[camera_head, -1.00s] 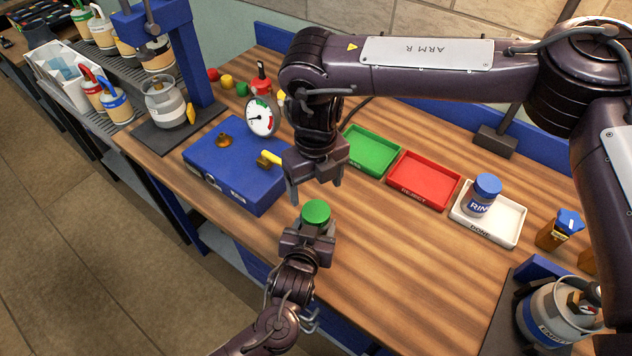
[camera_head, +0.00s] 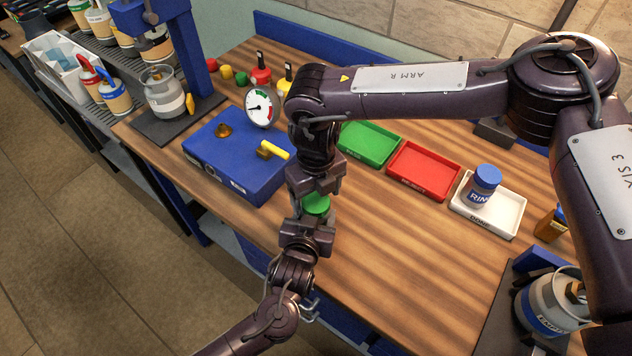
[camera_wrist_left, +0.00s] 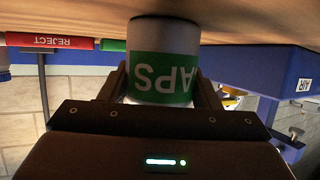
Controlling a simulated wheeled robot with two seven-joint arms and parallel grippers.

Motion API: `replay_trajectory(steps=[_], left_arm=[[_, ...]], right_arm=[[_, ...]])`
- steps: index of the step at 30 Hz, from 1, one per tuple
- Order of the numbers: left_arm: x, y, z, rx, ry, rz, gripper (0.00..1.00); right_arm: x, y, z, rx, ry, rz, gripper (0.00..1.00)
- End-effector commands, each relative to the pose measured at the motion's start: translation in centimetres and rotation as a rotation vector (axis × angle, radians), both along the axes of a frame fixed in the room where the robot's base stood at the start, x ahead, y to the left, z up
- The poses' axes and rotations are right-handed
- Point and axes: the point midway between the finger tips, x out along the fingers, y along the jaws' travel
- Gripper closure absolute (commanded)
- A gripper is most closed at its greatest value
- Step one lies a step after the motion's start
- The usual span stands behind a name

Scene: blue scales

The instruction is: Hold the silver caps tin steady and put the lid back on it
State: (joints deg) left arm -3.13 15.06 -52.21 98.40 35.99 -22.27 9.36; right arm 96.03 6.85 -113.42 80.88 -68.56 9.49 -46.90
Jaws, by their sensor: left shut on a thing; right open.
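The silver caps tin (camera_wrist_left: 164,38) shows upside down in the left wrist view, with a green label. My left gripper (camera_head: 313,226) is shut around its side; its fingers flank the tin in the wrist view. In the head view the green lid (camera_head: 316,205) sits on top of the tin, right at my left gripper. My right gripper (camera_head: 315,196) is open just above and around the lid, pointing down. It partly covers the lid, and whether its fingers touch it cannot be told. The wrist view does not show the lid.
A blue case (camera_head: 228,160) with a gauge (camera_head: 260,108) stands to the left. Green (camera_head: 370,145), red (camera_head: 425,172) and white (camera_head: 500,215) trays lie to the right; the white one holds a blue-lidded RIM tin (camera_head: 482,187).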

Motion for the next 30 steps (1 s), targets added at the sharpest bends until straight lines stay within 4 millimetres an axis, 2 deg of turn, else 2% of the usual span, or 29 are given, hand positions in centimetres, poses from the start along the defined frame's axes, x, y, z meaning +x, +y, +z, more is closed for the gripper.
replay_trajectory(steps=[4,13,24,27,30], left_arm=[[-0.02,0.02,-0.06,0.0,0.001,0.0,1.0],[-0.01,0.01,-0.06,0.0,0.001,0.0,1.0],[-0.02,0.02,-0.06,0.0,0.001,0.0,1.0],[-0.01,0.02,-0.06,0.001,0.001,0.001,1.0],[-0.01,0.02,-0.07,0.001,0.001,0.001,1.0]], right_arm=[[-0.01,0.04,-0.88,0.001,-0.001,0.001,0.24],[0.0,0.03,-1.0,0.001,-0.001,0.001,0.25],[0.02,0.01,-0.97,0.0,-0.001,0.0,0.73],[0.0,0.01,-1.0,0.001,0.0,-0.022,0.73],[-0.01,0.02,-1.05,0.002,0.001,-0.144,0.73]])
